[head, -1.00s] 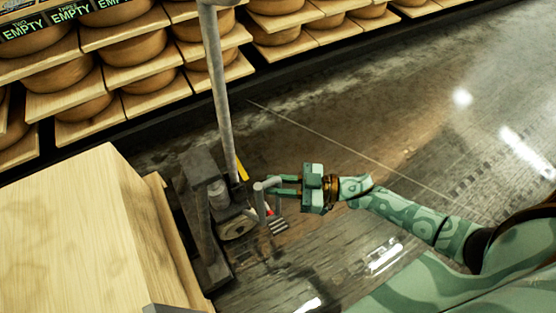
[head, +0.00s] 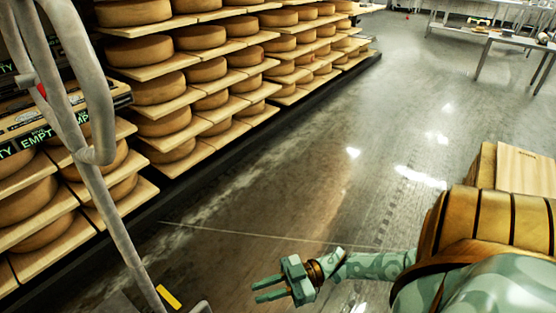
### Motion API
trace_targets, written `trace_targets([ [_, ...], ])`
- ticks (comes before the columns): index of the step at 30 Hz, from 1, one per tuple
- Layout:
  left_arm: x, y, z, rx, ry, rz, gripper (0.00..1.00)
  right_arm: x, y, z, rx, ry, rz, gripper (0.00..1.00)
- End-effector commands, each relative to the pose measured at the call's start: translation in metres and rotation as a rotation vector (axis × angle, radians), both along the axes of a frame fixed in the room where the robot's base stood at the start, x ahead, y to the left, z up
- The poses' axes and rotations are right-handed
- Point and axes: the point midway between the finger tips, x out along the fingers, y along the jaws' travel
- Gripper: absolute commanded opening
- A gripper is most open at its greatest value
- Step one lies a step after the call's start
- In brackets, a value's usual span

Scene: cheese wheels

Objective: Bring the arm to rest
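My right gripper (head: 256,292) is at the bottom middle of the head view, on the end of my green patterned arm (head: 375,265), which comes in from the right. Its two green fingers point left with a gap between them. It is open, nothing shows between the fingers, and it hangs over bare floor. My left gripper is not in view.
A bent grey metal tube frame (head: 112,215) stands at the left, with a yellow piece (head: 168,297) near its foot. Shelves (head: 190,145) of cheese wheels run along the left. A wooden block (head: 525,178) is at the right, a table (head: 497,40) farther back. The middle floor is clear.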

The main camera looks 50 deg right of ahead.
Motion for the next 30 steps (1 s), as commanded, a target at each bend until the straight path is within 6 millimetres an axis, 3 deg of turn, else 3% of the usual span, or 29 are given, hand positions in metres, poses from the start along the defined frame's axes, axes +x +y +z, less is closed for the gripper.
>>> trace_targets([
  [7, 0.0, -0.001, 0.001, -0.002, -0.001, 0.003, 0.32, -0.014, -0.022, 0.0, -0.001, 0.001, 0.0, 0.19],
  [26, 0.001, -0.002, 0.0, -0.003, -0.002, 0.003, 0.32, -0.014, -0.022, -0.001, -0.007, -0.007, -0.001, 0.19],
  [30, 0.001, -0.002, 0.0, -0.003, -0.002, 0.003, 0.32, -0.005, -0.032, -0.022, -0.158, -0.031, -0.066, 0.19],
])
